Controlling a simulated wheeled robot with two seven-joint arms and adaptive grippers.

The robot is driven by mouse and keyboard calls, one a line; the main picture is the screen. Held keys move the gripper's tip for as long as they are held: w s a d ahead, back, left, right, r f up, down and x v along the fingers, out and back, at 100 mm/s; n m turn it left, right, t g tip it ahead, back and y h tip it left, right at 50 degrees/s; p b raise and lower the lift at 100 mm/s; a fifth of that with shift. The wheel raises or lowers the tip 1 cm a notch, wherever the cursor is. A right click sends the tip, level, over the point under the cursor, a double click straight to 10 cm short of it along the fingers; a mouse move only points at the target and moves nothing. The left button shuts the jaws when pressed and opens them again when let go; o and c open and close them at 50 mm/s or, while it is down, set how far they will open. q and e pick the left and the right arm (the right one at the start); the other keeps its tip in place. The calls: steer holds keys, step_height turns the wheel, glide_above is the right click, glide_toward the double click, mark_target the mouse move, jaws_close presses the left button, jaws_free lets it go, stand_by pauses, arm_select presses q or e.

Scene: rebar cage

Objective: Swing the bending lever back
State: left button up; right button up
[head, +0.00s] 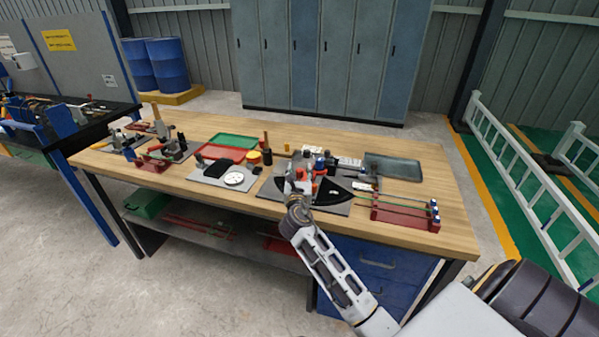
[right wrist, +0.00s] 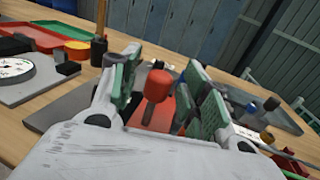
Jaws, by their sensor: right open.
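The bending fixture has a grey base plate (head: 335,208) with a black curved sector (head: 334,193), and it sits on the wooden bench. Its lever shows in the right wrist view as an upright red handle (right wrist: 157,88) above a red block (right wrist: 150,118). My right gripper (head: 297,180) is over the fixture in the head view and hides much of the lever there. In the right wrist view my right gripper (right wrist: 163,68) is open, with one green-padded finger on each side of the red handle. I cannot tell whether either pad touches it. My left gripper is not in view.
The workbench (head: 410,220) carries a red rack (head: 405,214) with green rods to the right and a dark tray (head: 393,167) behind it. Left are a dial plate (head: 233,178), a green tray (head: 232,141) and small fixtures. Grey lockers (head: 330,60) stand behind.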

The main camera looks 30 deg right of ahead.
steer(key=shift+w+d, duration=0.35)
steer(key=shift+w, duration=0.15)
jaws_close()
